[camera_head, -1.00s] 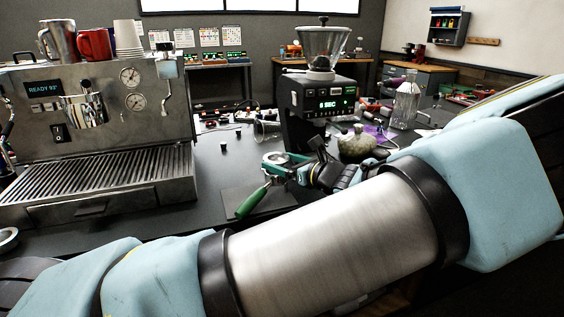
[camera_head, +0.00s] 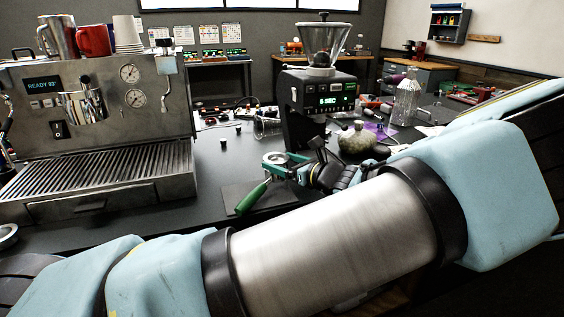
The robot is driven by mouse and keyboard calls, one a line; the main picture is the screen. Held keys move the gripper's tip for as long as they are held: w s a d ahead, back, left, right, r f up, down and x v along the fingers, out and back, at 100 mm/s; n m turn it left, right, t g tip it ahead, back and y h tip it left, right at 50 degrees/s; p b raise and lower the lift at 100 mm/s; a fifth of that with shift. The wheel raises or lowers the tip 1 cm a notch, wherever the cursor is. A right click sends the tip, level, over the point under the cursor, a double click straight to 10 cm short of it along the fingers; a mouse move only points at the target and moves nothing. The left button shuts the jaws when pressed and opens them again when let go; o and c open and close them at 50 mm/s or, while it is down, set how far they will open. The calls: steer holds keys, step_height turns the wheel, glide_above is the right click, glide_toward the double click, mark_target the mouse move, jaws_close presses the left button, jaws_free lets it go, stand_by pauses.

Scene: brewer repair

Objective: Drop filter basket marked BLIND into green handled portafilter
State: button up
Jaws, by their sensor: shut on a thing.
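The green-handled portafilter (camera_head: 254,196) sits on a dark mat (camera_head: 232,195) in the middle of the counter. Its handle points toward the lower left, and its round metal head (camera_head: 286,159) is at the upper right of the handle. My gripper (camera_head: 300,171) is at the right side of the head, very close to it. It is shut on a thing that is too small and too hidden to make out. I cannot make out a filter basket or the BLIND mark. My forearm fills the foreground.
The espresso machine (camera_head: 97,100) stands on the left, with cups on top. The grinder (camera_head: 318,100) stands behind my gripper. A round jar (camera_head: 358,140) and a glass bottle (camera_head: 406,98) are to the right.

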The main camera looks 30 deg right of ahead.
steer(key=shift+f, duration=0.85)
stand_by(0.7)
steer(key=o, duration=1.1)
steer(key=shift+c, duration=0.2)
steer(key=shift+r+p, duration=2.85)
steer(key=shift+r, duration=0.65)
